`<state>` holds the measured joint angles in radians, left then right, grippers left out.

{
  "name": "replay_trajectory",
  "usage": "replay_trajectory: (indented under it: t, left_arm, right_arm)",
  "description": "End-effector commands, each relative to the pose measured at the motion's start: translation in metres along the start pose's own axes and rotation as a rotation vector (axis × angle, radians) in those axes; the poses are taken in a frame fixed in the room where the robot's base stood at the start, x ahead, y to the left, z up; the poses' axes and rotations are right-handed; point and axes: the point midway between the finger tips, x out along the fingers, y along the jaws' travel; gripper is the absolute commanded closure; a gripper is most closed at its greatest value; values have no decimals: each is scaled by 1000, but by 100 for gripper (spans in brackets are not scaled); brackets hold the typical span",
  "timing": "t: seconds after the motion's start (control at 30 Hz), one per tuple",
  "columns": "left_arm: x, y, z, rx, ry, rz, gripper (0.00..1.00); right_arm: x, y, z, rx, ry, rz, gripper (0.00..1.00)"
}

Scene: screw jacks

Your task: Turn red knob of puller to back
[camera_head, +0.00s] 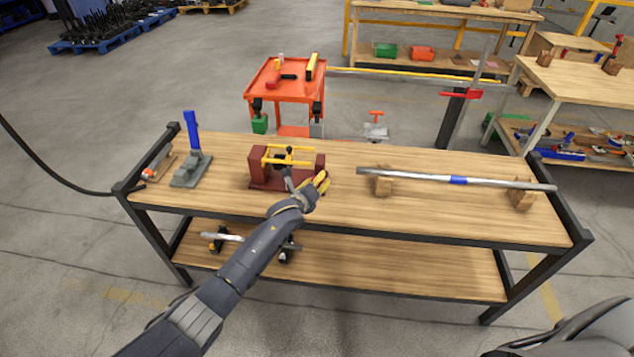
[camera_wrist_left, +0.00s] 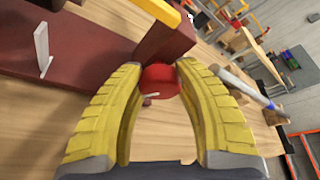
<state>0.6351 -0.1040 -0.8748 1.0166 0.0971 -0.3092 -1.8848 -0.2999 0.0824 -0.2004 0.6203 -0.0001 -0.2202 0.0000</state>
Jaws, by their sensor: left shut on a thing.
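The puller (camera_head: 267,180) is a dark red stand with two upright blocks and a yellow frame (camera_head: 289,149) on top, on the left half of the wooden table. My left gripper (camera_head: 321,181) has yellow fingers and is at the right end of the puller. In the left wrist view, the round red knob (camera_wrist_left: 160,78) lies between its two fingertips, beside a dark red block (camera_wrist_left: 165,45), and the gripper is shut on it. In the head view the fingers hide the knob. My right gripper is out of view.
A blue-handled grey tool (camera_head: 191,165) stands left of the puller. A long metal bar (camera_head: 410,175) rests on wooden blocks to the right. A red cart (camera_head: 285,88) stands behind the table (camera_head: 440,225). The table's front strip right of my arm is clear.

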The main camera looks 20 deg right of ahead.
Motion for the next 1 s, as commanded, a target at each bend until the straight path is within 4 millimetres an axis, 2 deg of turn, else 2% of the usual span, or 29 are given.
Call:
replay_trajectory:
  t: [0.6,1.0]
  left_arm:
    - [0,2,-1,-392,1,-161,95]
    - [0,2,-1,-512,1,-211,95]
  right_arm:
    - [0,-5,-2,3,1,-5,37]
    - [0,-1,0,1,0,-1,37]
